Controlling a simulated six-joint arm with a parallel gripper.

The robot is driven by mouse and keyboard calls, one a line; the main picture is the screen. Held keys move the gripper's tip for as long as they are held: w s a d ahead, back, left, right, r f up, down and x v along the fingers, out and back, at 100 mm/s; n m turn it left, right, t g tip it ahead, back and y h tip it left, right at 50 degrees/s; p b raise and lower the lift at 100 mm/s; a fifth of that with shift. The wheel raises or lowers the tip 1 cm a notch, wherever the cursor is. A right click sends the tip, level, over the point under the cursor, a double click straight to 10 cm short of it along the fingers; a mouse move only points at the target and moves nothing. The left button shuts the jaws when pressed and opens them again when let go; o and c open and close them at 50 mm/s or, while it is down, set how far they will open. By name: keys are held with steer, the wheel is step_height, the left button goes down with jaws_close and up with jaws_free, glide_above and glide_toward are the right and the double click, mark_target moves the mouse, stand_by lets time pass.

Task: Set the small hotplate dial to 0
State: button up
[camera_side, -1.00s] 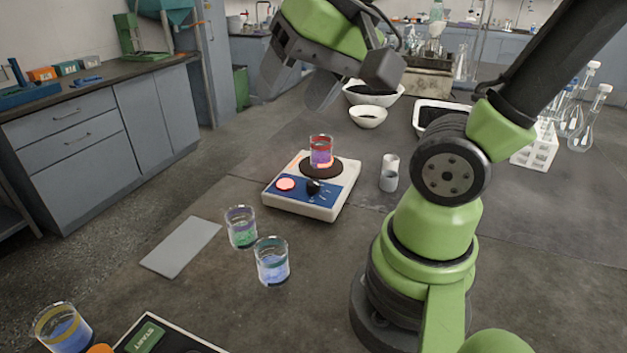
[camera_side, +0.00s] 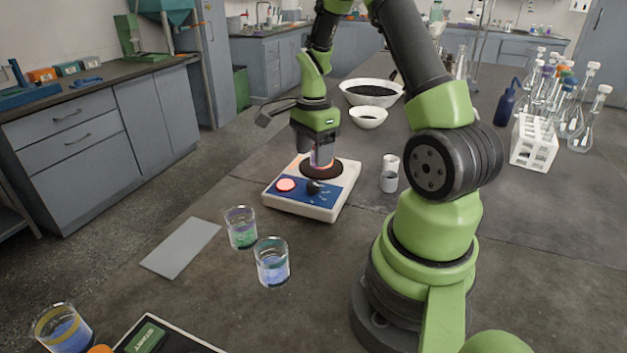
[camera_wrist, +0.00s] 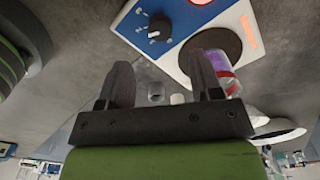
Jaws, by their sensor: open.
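The small hotplate (camera_side: 325,203) is a white box with a blue front panel, a glowing red disc (camera_side: 285,185) and a black dial (camera_side: 313,187). The dial, with white marks around it, also shows in the wrist view (camera_wrist: 159,28); I cannot read its setting. A beaker of reddish-purple liquid (camera_side: 322,158) stands on the dark round plate, partly hidden by my gripper. My gripper (camera_side: 309,153) is open, low over the back of the hotplate, beside the beaker and behind the dial. In the wrist view, the beaker (camera_wrist: 219,68) is partly behind the right finger; the dial is beyond the fingertips.
A white-and-grey cylinder (camera_side: 389,174) stands right of the hotplate. Beakers with green (camera_side: 241,228) and blue (camera_side: 272,262) liquid stand in front. A flat grey plate (camera_side: 181,247) lies at left. White bowls (camera_side: 368,117) are behind. A flask rack (camera_side: 534,145) is far right.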

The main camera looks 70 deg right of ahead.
mark_target(314, 183)
step_height(314, 183, down, 8)
steer(key=shift+r, duration=0.25)
steer(key=c, duration=0.9)
